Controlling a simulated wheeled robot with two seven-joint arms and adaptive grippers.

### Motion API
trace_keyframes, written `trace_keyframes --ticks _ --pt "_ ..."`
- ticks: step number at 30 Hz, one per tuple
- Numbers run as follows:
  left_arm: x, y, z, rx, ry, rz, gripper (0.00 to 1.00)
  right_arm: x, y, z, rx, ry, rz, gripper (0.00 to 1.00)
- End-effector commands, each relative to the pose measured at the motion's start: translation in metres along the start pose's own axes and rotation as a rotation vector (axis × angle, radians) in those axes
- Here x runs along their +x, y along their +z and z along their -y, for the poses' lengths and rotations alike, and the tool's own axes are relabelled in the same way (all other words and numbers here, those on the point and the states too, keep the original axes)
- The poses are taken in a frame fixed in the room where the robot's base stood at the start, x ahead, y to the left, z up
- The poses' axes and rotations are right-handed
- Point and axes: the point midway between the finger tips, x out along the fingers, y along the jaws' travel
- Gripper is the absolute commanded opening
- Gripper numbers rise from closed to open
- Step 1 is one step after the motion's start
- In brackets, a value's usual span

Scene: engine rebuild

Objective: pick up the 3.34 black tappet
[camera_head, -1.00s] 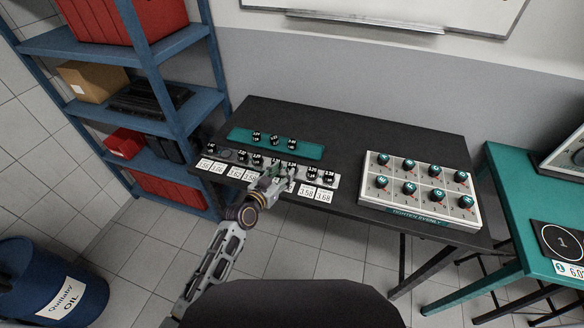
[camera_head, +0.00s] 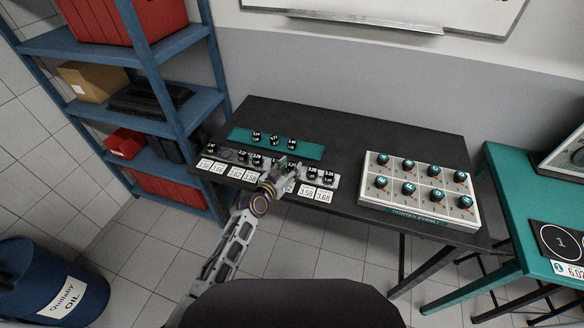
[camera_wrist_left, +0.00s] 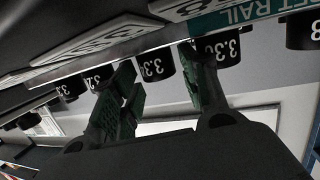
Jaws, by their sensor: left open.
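Small black tappets with white numbers stand in a row on a grey rail (camera_head: 222,154) along the front of the black table. My left gripper (camera_head: 287,167) is open at the middle of this row and covers some tappets in the head view. In the left wrist view, the green fingers of my left gripper (camera_wrist_left: 160,62) are spread, with one black tappet (camera_wrist_left: 153,66) showing between them. Another tappet (camera_wrist_left: 228,49) is partly behind the right finger.
White number cards (camera_head: 307,190) lie along the front. A white tray (camera_head: 375,203) of several dark knob-like parts stands at the right. The back of the black table (camera_head: 400,130) is clear.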

Motion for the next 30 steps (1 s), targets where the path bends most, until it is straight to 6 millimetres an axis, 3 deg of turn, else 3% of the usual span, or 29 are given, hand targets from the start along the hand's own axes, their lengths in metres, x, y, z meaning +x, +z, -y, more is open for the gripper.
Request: trace_keyframes --ticks 11,20,30 --pt "-0.0002 0.0 -0.0001 0.0 0.0 0.0 0.45 0.0001 0.0 -0.0001 0.0 0.0 0.0 0.54" --pt "-0.0002 -0.0003 0.0 0.0 0.0 0.0 0.09 0.0001 -0.0001 -0.0001 0.0 0.0 0.0 0.54" --pt "-0.0008 -0.0037 -0.0003 0.0 0.001 -0.001 0.09 -0.0005 -0.0003 0.0 0.0 0.0 0.0 0.54"
